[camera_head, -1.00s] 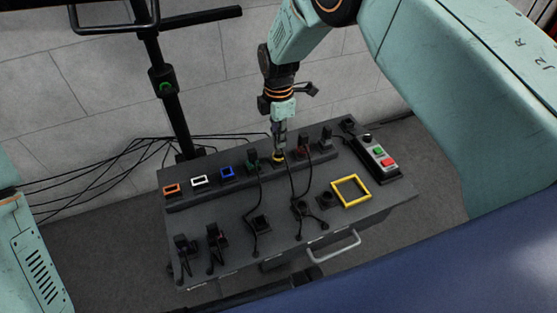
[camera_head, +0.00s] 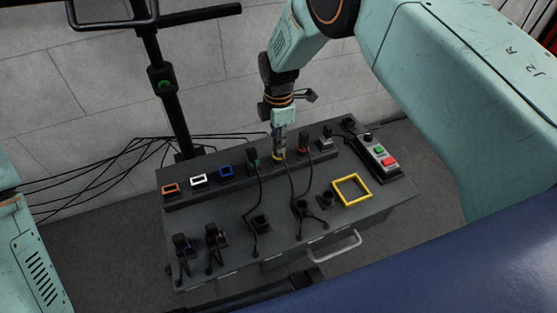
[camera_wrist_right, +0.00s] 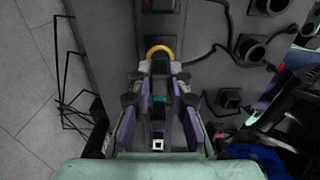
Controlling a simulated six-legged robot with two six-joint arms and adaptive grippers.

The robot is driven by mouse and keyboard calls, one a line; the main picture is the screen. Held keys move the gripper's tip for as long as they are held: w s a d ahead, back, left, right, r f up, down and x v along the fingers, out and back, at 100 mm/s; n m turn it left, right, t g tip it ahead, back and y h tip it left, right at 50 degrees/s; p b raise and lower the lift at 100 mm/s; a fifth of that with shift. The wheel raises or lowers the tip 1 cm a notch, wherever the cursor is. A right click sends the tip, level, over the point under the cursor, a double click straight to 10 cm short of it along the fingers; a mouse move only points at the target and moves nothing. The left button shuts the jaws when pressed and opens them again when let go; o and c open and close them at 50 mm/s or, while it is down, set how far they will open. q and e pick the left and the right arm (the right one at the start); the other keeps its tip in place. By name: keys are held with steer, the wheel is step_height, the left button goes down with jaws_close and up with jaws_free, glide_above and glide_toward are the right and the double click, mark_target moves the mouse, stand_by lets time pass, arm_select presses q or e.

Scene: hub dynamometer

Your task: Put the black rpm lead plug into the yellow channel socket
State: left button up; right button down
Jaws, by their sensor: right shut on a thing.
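My right gripper (camera_head: 279,152) points down at the raised back row of the console and is shut on the black rpm lead plug, which is mostly hidden between its fingers. The yellow channel socket (camera_head: 278,158) is directly under the fingertips, largely covered by them. In the right wrist view its yellow ring (camera_wrist_right: 160,49) shows just past the fingertips (camera_wrist_right: 159,68). I cannot tell whether the plug is inside the socket or just above it. A black lead hangs from near the fingertips across the console front. My left gripper is not in view.
Orange (camera_head: 171,188), white (camera_head: 199,180) and blue (camera_head: 227,172) sockets sit empty to the left. Plugs stand at the green (camera_head: 252,160) and red (camera_head: 303,145) positions on either side. A yellow square frame (camera_head: 352,190) and a button box (camera_head: 378,154) lie right.

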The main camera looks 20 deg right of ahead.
steer(key=shift+f, duration=0.3)
steer(key=c, duration=1.2)
jaws_free()
steer(key=shift+r, duration=0.1)
